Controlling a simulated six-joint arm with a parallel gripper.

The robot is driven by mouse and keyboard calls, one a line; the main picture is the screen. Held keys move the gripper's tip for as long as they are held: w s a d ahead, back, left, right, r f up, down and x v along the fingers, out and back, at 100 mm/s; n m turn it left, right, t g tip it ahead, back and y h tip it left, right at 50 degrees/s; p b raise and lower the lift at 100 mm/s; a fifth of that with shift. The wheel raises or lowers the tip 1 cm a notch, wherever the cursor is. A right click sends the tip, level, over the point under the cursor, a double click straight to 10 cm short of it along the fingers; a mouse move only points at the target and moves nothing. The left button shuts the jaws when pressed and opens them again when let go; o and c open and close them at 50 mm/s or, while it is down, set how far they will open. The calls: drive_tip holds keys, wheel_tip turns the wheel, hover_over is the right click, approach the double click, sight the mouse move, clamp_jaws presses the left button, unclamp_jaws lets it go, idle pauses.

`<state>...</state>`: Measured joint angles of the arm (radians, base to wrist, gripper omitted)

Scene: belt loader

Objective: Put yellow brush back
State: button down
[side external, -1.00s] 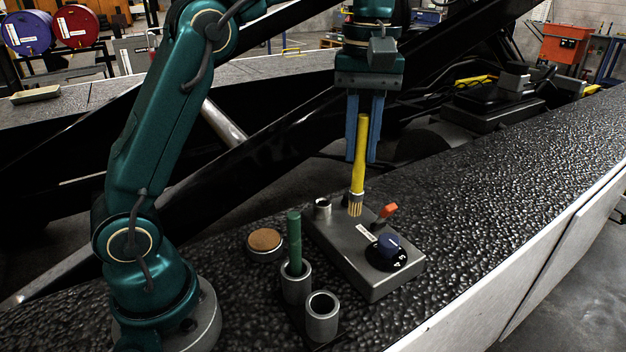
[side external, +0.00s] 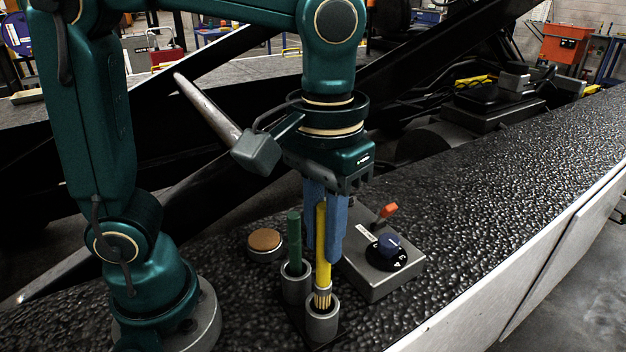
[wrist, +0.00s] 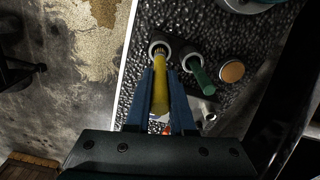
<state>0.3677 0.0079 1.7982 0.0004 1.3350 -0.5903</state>
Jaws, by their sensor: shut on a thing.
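The yellow brush (side external: 321,245) is upright, bristles down, between the blue fingers of my gripper (side external: 325,250), which is shut on its handle. The bristles are at the mouth of the front grey cup (side external: 322,325), partly inside its rim; how deep they sit is hard to tell. The wrist view also shows the yellow brush (wrist: 160,95) between the fingers (wrist: 160,85), its tip at the cup (wrist: 160,44). A green-handled brush (side external: 294,238) stands in the other grey cup (side external: 296,286), just to the left of my fingers.
A grey control box (side external: 378,279) with a blue knob (side external: 389,243) and an orange lever (side external: 387,211) stands close on the right. A round tin with a brown top (side external: 265,241) is behind left. The dark, bumpy surface at right (side external: 500,200) is clear.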

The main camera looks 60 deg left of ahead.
sight(323, 272)
drive_tip(key=shift+f, duration=3.1)
drive_tip(key=c, duration=0.8)
unclamp_jaws()
wheel_tip(323, 272, up, 12)
drive_tip(key=shift+r, duration=0.15)
